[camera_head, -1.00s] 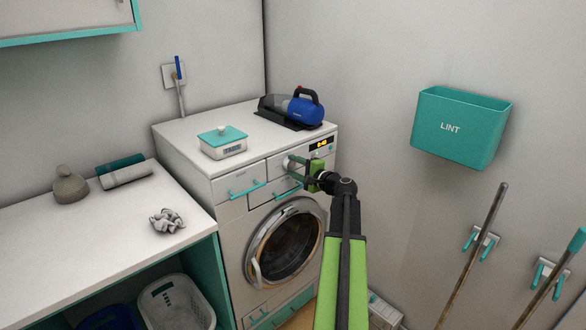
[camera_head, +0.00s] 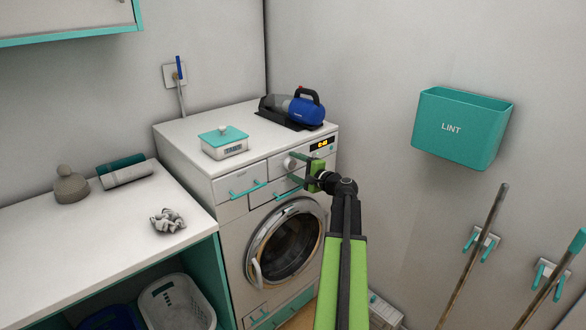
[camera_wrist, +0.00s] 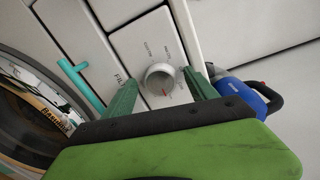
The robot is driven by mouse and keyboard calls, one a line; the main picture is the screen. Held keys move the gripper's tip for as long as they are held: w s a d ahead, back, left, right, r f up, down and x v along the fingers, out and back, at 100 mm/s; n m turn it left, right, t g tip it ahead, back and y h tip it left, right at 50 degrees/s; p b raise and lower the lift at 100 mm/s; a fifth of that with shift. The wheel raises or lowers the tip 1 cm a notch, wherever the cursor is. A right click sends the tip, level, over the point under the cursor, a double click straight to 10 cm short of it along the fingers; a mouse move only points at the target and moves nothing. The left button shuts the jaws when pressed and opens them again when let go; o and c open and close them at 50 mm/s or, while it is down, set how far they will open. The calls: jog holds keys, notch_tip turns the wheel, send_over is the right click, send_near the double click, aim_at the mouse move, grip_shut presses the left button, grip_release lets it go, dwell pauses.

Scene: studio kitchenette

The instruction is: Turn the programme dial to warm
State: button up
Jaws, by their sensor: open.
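The programme dial (camera_head: 289,163) is a pale round knob on the washing machine's front panel, left of a lit orange display. In the wrist view the dial (camera_wrist: 160,78) shows a small red mark at its lower edge, and the printed words around it are too small to read surely. My gripper (camera_head: 299,167) is open in front of the panel. Its two green fingers stand apart on either side of the dial in the wrist view, with visible gaps and nothing held.
Teal drawer handles (camera_head: 248,190) stick out below and left of the dial. A blue handheld vacuum (camera_head: 306,110) and a teal-lidded box (camera_head: 224,146) stand on the machine top. The round door (camera_head: 285,245) is below. A teal lint bin (camera_head: 461,128) hangs at right.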

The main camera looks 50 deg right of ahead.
jog(key=s+a+r+p, duration=0.1)
jog(key=s, duration=1.6)
jog(key=shift+s+a+r, duration=0.15)
jog(key=shift+r, duration=0.05)
